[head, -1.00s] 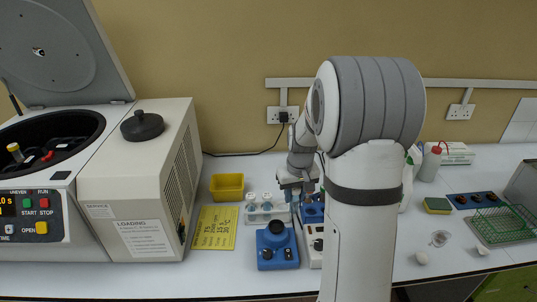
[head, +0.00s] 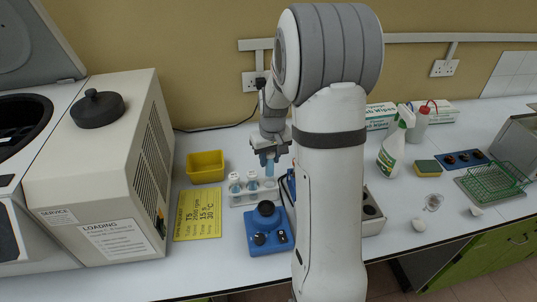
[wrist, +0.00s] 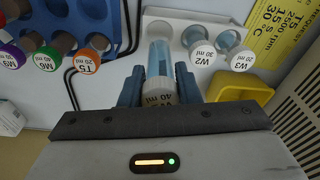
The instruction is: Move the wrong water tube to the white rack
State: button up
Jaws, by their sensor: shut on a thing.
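My gripper (head: 270,155) is shut on a clear tube of blue liquid (wrist: 160,60) with a white cap. The cap reads 40 ml; its letter is partly hidden by my gripper. In the head view the held tube (head: 270,167) hangs upright over the right end of the white rack (head: 242,201); I cannot tell whether its tip is inside a hole. The white rack (wrist: 180,18) holds two white-capped tubes, W2 20 ml (wrist: 203,54) and W3 20 ml (wrist: 241,59). The blue rack (wrist: 115,20) beside it holds tubes with purple, green and orange caps.
A yellow bin (head: 205,167) and yellow note (head: 198,214) lie left of the white rack. A blue device with a black knob (head: 268,228) stands in front. The centrifuge (head: 105,170) is far left. A spray bottle (head: 393,145) and sponge (head: 426,168) stand right.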

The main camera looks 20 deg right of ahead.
aim_at(270, 174)
jog(key=shift+f+b, duration=2.1)
jog(key=shift+f, duration=1.4)
jog(key=o, duration=1)
jog(key=shift+o, duration=0.2)
jog(key=shift+s, duration=0.1)
jog(key=shift+s+r+b, duration=0.15)
jog(key=shift+r, duration=1.2)
jog(key=shift+s+r+b, duration=0.15)
jog(key=shift+s+r, duration=0.05)
jog(key=shift+r, duration=1.1)
jog(key=shift+s+r+b, duration=0.15)
jog(key=shift+r, duration=1.2)
jog(key=s+a+r, duration=0.2)
jog(key=s+a, duration=0.1)
jog(key=s, duration=0.4)
jog(key=s+a+r+t, duration=0.1)
jog(key=s+a+r, duration=0.1)
jog(key=s+a, duration=0.2)
jog(key=s+a+r, duration=0.2)
jog(key=s+a, duration=0.2)
jog(key=s, duration=0.7)
jog(key=shift+r+t, duration=0.15)
jog(key=shift+t, duration=0.25)
jog(key=shift+d, duration=0.1)
